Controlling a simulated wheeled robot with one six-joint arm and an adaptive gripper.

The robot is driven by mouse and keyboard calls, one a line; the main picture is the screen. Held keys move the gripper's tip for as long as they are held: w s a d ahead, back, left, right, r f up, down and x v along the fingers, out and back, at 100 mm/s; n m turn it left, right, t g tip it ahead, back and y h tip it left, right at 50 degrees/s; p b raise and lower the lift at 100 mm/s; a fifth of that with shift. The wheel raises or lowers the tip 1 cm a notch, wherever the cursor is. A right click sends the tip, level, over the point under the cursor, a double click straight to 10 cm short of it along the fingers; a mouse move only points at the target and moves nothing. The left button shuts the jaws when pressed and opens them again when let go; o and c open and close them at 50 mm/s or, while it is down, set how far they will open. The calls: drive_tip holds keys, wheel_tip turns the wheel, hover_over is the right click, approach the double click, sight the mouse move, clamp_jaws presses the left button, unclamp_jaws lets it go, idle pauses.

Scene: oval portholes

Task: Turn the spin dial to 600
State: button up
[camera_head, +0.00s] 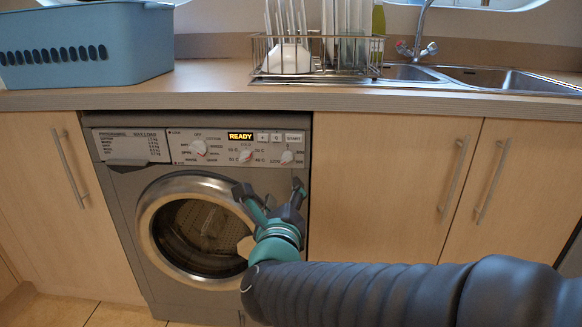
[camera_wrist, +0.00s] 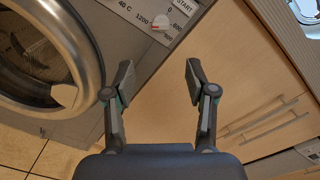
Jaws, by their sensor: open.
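The spin dial (camera_head: 286,157) is a small white knob with a red mark, the rightmost of the knobs on the washing machine's panel (camera_head: 218,150). It also shows at the top of the wrist view (camera_wrist: 160,23), with printed numbers around it. Its exact setting is too small to read. My gripper (camera_head: 270,191) is open and empty, in front of the machine and below the dial in the picture. In the wrist view my two fingertips (camera_wrist: 159,76) are spread wide, and the dial lies beyond them, apart from both.
The round door (camera_head: 150,228) is closed. A counter edge (camera_head: 400,103) overhangs above. Cupboard doors (camera_head: 390,190) flank the machine.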

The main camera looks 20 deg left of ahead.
sight(288, 162)
drive_tip(key=shift+m, duration=0.3)
drive_tip(key=p+x, duration=0.1)
drive_tip(key=x, duration=1.2)
drive_tip(key=shift+w+r, duration=0.1)
drive_tip(key=shift+w, duration=0.2)
clamp_jaws()
